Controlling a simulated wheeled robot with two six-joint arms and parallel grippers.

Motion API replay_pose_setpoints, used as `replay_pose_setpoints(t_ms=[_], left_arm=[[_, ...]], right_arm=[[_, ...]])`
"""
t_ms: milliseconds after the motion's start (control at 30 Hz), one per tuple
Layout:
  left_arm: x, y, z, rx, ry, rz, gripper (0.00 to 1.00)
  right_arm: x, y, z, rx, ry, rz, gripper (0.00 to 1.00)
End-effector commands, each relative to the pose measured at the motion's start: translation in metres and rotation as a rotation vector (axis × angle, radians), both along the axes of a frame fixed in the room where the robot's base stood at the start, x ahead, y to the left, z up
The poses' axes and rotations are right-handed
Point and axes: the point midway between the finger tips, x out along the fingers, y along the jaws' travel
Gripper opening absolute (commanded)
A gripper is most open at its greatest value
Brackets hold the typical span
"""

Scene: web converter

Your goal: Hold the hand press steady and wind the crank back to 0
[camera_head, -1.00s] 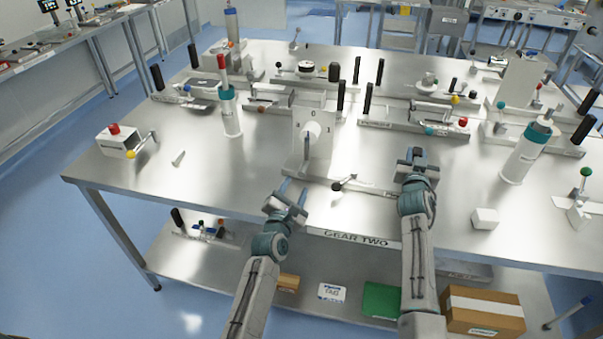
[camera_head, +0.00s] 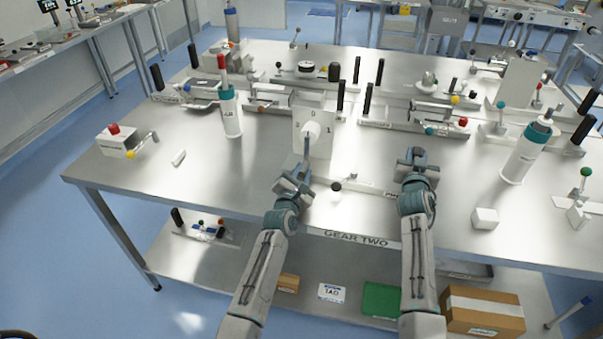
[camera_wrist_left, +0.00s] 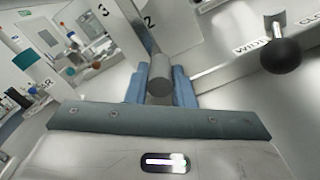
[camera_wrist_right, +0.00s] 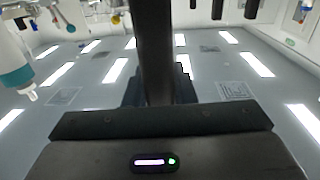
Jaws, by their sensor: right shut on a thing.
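The hand press has a white upright plate (camera_head: 300,125) marked with digits, with a white crank hub (camera_head: 311,130) at its middle. The crank's grey handle (camera_wrist_left: 160,86) hangs down from the hub. My left gripper (camera_head: 297,172) is at this handle, with its blue fingers on either side of it in the left wrist view (camera_wrist_left: 160,88). The fingers look open around the handle. My right gripper (camera_head: 416,160) is shut on a dark upright post (camera_wrist_right: 153,45) at the right end of the press base. The gripper hides most of that post in the head view.
A black ball knob (camera_head: 336,187) sits low in front of the plate and also shows in the left wrist view (camera_wrist_left: 282,55). A white-and-teal bottle (camera_head: 231,112) stands left of the plate. A white block (camera_head: 485,218) lies right of my right arm. Several other fixtures stand behind.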

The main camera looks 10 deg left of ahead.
Motion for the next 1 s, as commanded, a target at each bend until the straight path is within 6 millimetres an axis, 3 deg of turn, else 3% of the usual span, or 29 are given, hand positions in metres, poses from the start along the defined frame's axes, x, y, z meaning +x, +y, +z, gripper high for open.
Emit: replay_pose_setpoints(t_ms=[33,333,467,700,1000], left_arm=[[0.0,0.001,0.0,0.001,-0.003,0.001,0.0],[0.0,-0.004,0.001,-0.05,-0.001,0.001,0.0],[-0.001,-0.015,0.003,-0.135,0.003,0.0,0.0],[-0.002,-0.034,0.008,-0.139,0.004,-0.001,0.0],[-0.002,-0.035,0.008,-0.138,0.005,-0.001,0.0]], right_arm=[[-0.002,0.0,-0.012,0.0,0.021,-0.002,0.0],[-0.002,-0.001,-0.012,0.0,0.021,-0.002,0.0],[-0.002,0.0,-0.012,-0.001,0.021,-0.002,0.0],[-0.002,0.0,-0.012,0.0,0.021,-0.002,0.0],[-0.002,0.001,-0.012,0.001,0.021,-0.001,0.0]])
